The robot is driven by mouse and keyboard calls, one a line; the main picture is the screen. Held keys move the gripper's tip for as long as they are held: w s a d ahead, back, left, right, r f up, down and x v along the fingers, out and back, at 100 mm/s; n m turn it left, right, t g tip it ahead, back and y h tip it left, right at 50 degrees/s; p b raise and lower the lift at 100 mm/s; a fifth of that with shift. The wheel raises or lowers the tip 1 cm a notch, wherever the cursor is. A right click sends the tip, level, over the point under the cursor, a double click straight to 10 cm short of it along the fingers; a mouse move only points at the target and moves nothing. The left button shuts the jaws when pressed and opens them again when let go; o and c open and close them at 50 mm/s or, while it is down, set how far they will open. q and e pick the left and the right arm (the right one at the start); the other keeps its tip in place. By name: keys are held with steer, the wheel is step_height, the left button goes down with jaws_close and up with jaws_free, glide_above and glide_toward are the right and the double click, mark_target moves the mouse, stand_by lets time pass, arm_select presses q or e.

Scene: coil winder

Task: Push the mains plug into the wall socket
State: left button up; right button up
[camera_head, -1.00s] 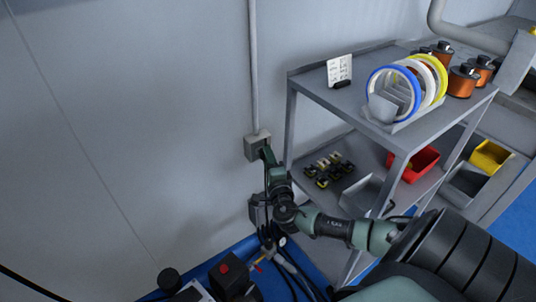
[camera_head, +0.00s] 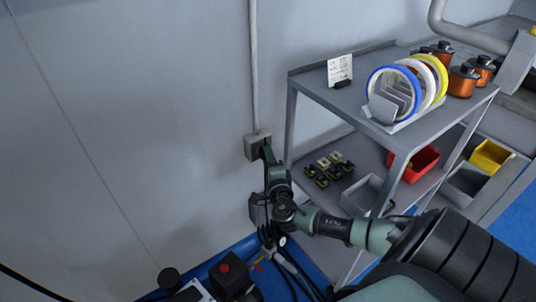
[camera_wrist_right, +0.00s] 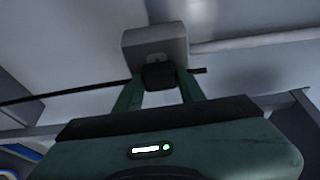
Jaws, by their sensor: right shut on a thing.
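The wall socket is a small grey box (camera_head: 250,147) on the wall at the foot of a vertical conduit. It also shows at the top of the right wrist view (camera_wrist_right: 152,40). My right gripper (camera_head: 266,154) is at the socket's front. In the right wrist view its two green fingers (camera_wrist_right: 158,84) are shut on the black mains plug (camera_wrist_right: 158,76). The plug is right up against or very near the socket's face. I cannot tell whether its pins are in. In the head view the plug is hidden by the gripper. My left gripper is not in view.
A grey shelf unit (camera_head: 330,92) stands close to the right of the socket, with coloured rings (camera_head: 374,78) and copper spools (camera_head: 462,82) on top. Below are a red bin (camera_head: 425,160) and small parts (camera_head: 328,170). The wall left of the socket is clear.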

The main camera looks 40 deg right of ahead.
steer(key=shift+w, duration=0.1)
steer(key=shift+w, duration=0.2)
steer(key=o, duration=1.1)
steer(key=shift+o, duration=0.9)
